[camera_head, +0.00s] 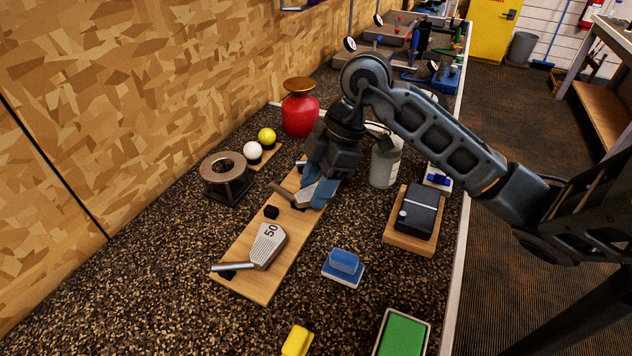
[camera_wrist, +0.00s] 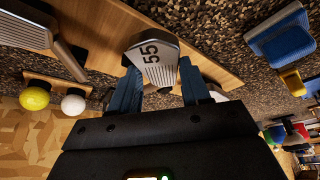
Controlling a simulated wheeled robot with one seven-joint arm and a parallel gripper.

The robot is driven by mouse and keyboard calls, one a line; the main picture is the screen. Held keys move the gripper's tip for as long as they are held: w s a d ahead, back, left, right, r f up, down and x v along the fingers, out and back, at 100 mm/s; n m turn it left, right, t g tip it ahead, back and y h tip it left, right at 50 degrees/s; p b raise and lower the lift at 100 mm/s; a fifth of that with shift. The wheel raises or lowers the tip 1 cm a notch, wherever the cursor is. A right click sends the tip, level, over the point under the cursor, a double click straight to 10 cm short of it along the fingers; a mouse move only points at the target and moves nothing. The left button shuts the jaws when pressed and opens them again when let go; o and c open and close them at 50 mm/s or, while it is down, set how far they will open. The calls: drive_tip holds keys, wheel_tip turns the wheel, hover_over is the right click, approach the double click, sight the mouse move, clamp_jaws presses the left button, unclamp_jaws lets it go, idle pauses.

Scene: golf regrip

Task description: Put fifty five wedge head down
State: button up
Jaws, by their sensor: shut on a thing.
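The fifty-five wedge head (camera_wrist: 155,60), a grey grooved iron head marked 55, sits between the blue fingers of my gripper (camera_wrist: 159,88), which is shut on it. In the head view the wedge head (camera_head: 303,195) is partly covered by my gripper (camera_head: 318,187). It is over the far part of a long wooden board (camera_head: 246,274); I cannot tell whether it touches the board. Another head marked 50 (camera_head: 266,243) lies on the near part of the board, its short metal hosel pointing left.
Left of the board are a round brown holder (camera_head: 226,167) and white and yellow balls (camera_head: 267,136) on a stand. A red pot (camera_head: 299,112) stands behind. On the right are a pale canister (camera_head: 386,164), a black box (camera_head: 420,208) and a blue block (camera_head: 344,262). Dark speckled counter lies free between.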

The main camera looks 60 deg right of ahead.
drive_tip(key=o, duration=0.6)
drive_tip(key=shift+f, duration=0.15)
drive_tip(key=o, duration=0.5)
drive_tip(key=shift+c, duration=0.2)
drive_tip(key=shift+r, duration=0.3)
drive_tip(key=v, duration=1.1)
drive_tip(key=shift+s+d+r, duration=0.15)
drive_tip(key=shift+s+r, duration=0.05)
drive_tip(key=shift+r, duration=0.15)
